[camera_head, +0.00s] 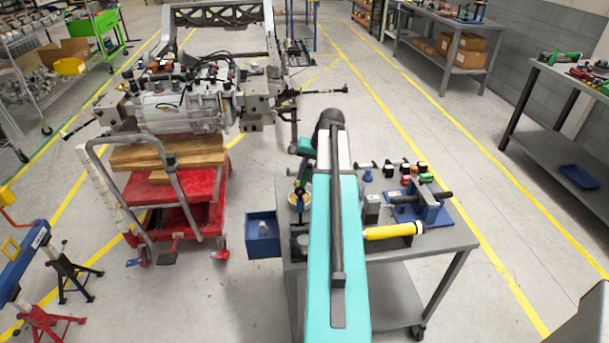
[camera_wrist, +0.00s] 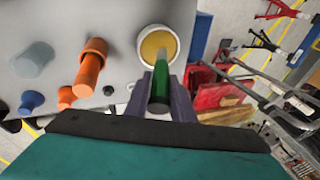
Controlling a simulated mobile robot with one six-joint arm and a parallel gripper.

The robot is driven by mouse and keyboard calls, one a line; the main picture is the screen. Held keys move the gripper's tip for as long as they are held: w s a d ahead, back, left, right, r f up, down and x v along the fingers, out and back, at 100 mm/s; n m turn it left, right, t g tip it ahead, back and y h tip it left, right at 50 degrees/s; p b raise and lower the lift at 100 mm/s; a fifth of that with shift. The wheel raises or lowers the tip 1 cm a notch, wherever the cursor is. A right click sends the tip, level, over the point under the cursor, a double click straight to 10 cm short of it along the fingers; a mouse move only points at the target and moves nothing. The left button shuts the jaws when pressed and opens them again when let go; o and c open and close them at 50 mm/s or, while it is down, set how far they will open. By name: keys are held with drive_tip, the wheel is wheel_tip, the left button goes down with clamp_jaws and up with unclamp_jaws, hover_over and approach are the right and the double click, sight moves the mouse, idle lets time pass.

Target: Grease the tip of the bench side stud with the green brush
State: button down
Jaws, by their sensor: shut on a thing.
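My gripper (camera_wrist: 160,88) is shut on the green brush (camera_wrist: 161,84), its fingers on either side of the handle. The brush points away from the wrist camera toward a white-rimmed pot of yellow grease (camera_wrist: 174,46). Its far end overlaps the pot's near rim; I cannot tell whether the bristles touch the grease. In the head view the pot (camera_head: 294,204) stands at the bench's left edge, partly hidden. On the chassis assembly (camera_head: 185,108), a dark rod (camera_head: 308,92) sticks out on the bench side; the stud tip is too small to make out.
The grey bench (camera_head: 445,240) carries a blue vise-like fixture (camera_head: 425,208), a yellow cylinder (camera_head: 388,232) and several small coloured parts. A blue bin (camera_head: 263,238) hangs at its left. The red cart (camera_head: 185,205) stands left, with open floor between it and the bench.

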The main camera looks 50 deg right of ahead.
drive_tip(key=shift+f, duration=0.5)
idle(2.0)
drive_tip(key=shift+r+p, duration=2.15)
drive_tip(key=shift+r, duration=1.45)
